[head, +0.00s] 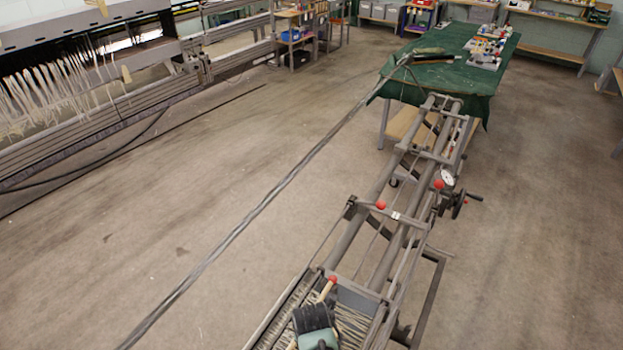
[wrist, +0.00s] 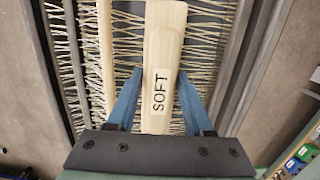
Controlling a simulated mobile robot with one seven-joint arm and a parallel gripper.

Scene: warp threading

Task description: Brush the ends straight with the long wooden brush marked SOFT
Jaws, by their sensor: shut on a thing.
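The long pale wooden brush marked SOFT (wrist: 164,45) runs up the middle of the wrist view, its lettering facing the camera. The blue fingers of my gripper (wrist: 159,95) are shut on it, one on each side. In the head view my gripper (head: 314,318) is at the bottom, over the frame with the threads, and a wooden end of the brush (head: 327,289) sticks out beyond it. Cream thread ends (wrist: 215,60) lie crossed and uneven beneath the brush; they also show in the head view (head: 352,326). The brush's underside is hidden, so I cannot tell whether it touches them.
A long metal frame (head: 375,240) with red knobs and a dial (head: 447,177) runs back to a table with a green cloth (head: 440,78). A large loom (head: 80,100) with hanging threads stands at the left. The floor between is clear except for a long grey bar (head: 245,220).

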